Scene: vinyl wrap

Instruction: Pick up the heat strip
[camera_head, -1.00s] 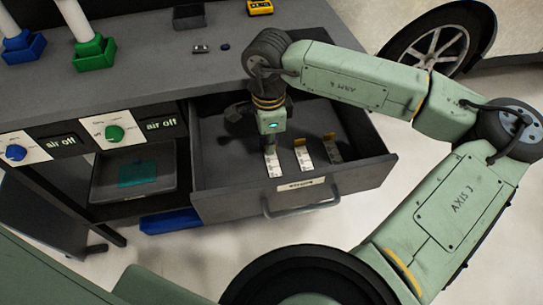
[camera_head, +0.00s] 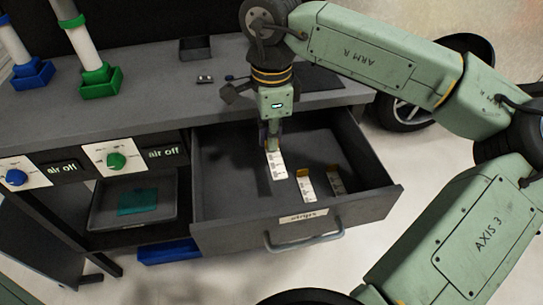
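My gripper (camera_head: 273,144) is over the open drawer (camera_head: 345,208), pointing down. It is shut on the top end of a white strip (camera_head: 278,168) with small dark print. This strip hangs above the drawer floor, and its top end is hidden between the fingers. The print is too small to tell which is the heat strip.
The drawer front has a label (camera_head: 303,216) and a handle (camera_head: 303,238). The grey worktop (camera_head: 160,90) above carries a small dark tray (camera_head: 195,49) and blue and green holders with white tubes. A lower shelf with a teal item (camera_head: 138,202) is at the left. A wheel stands behind my arm.

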